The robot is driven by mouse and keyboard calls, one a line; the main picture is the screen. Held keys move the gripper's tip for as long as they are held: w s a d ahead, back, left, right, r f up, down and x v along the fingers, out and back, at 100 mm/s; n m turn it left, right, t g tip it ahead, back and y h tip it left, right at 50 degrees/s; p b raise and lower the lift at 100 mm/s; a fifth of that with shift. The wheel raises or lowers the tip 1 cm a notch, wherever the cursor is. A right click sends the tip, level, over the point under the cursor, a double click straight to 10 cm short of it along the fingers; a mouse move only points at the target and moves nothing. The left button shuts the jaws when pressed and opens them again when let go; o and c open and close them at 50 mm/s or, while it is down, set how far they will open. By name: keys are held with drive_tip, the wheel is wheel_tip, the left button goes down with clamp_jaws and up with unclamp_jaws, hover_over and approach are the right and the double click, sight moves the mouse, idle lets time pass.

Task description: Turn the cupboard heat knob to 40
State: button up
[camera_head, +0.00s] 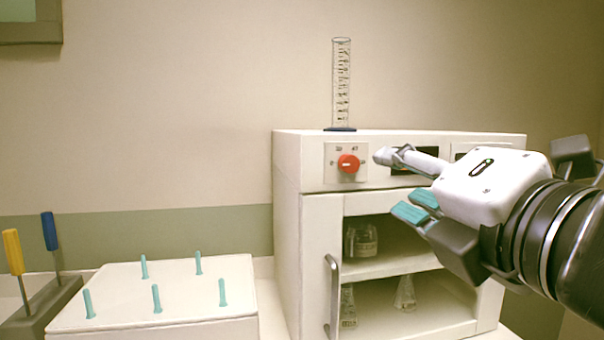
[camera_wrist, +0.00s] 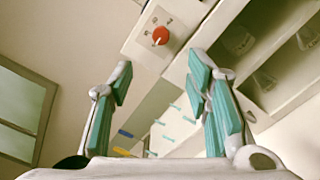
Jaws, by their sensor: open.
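The red heat knob (camera_head: 348,163) sits on a pale dial plate at the upper left of the white cupboard's front (camera_head: 313,235). Small numbers are printed around it, but I cannot read them surely. My gripper (camera_head: 400,185) is open and empty, in front of the cupboard and to the right of the knob. In the wrist view the knob (camera_wrist: 160,35) shows beyond and above the gap between the teal-padded fingers of my gripper (camera_wrist: 160,85). The fingers are apart from the knob. A light mark shows on the knob's lower side in the wrist view.
A graduated cylinder (camera_head: 341,85) stands on the cupboard top. The open shelves hold a beaker (camera_head: 361,240) and flasks (camera_head: 405,293). A vertical handle (camera_head: 332,297) juts out at the left. A white pegged board (camera_head: 190,280) and a screwdriver rack (camera_head: 40,312) stand further left.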

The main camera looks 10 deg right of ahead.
sight(351, 164)
drive_tip(key=w+b, duration=0.5)
drive_tip(key=w, duration=0.7)
drive_tip(key=shift+w+f, duration=0.1)
drive_tip(key=shift+w, duration=0.6)
drive_tip(key=shift+c, duration=0.5)
clamp_jaws()
